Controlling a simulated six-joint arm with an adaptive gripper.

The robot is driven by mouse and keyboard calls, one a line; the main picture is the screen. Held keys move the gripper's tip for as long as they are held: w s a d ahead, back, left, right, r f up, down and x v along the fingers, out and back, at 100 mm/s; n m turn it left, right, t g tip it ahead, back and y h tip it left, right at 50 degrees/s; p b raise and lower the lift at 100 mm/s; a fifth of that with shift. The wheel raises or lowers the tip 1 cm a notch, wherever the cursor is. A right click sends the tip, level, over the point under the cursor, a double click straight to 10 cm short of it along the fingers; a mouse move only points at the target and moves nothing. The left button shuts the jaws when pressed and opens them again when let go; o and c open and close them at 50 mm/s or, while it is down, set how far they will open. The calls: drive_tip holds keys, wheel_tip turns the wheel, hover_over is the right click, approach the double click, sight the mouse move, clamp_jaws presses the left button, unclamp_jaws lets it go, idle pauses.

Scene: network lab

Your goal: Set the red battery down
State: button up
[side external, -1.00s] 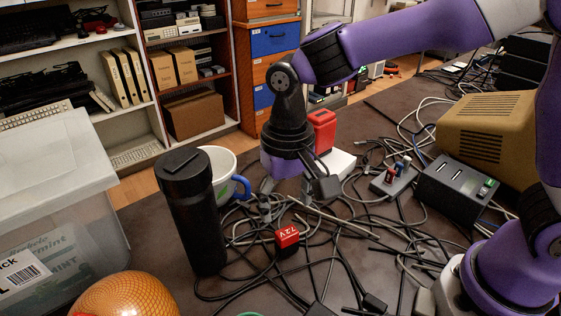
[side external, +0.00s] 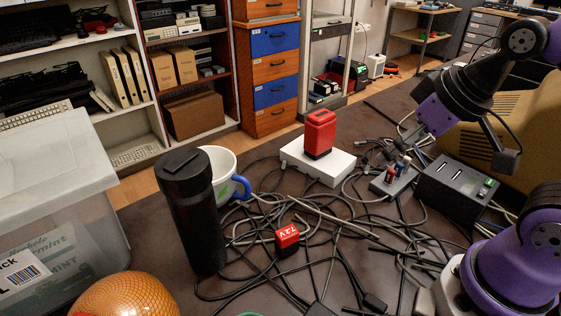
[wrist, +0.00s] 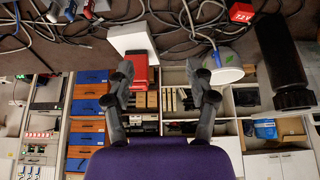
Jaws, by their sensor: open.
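A red battery (side external: 287,237) marked 7.2V lies among the cables on the dark table. It also shows at the top of the wrist view (wrist: 241,12). A second red block (side external: 320,133) with a dark base stands upright on a white box (side external: 324,164). In the wrist view this red block (wrist: 139,72) appears close to the left finger, partly behind it. My gripper (side external: 407,138) is at the upper right in the side view, apart from both red things. Its two fingers are spread and empty in the wrist view (wrist: 160,72).
A black tumbler (side external: 192,215) and a white cup (side external: 222,168) with a blue handle stand left of the cables. A black device (side external: 452,190) and small connector block (side external: 393,182) are at right. An orange ball (side external: 125,297) and clear bin (side external: 60,200) are at left.

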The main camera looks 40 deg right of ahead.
drive_tip(key=shift+w, duration=0.1)
drive_tip(key=m+g+y, duration=0.4)
drive_tip(key=m+y, duration=0.7)
drive_tip(key=m, duration=0.5)
approach(277, 255)
drive_tip(key=shift+s+d+r, duration=0.55)
drive_tip(key=shift+s+d, duration=0.2)
drive_tip(key=shift+d, duration=0.1)
drive_tip(key=m, duration=0.1)
drive_tip(key=m+y, duration=0.2)
drive_tip(key=shift+w+a+f+m+t, duration=0.25)
drive_tip(key=shift+w+a+m+t, duration=0.05)
drive_tip(key=shift+m+t, duration=0.1)
drive_tip(key=x, duration=0.4)
drive_tip(key=shift+a, duration=0.3)
drive_tip(key=x, duration=0.5)
drive_tip(key=shift+w+a+f, duration=0.1)
drive_tip(key=shift+w+a, duration=0.15)
drive_tip(key=shift+a, duration=0.05)
clamp_jaws()
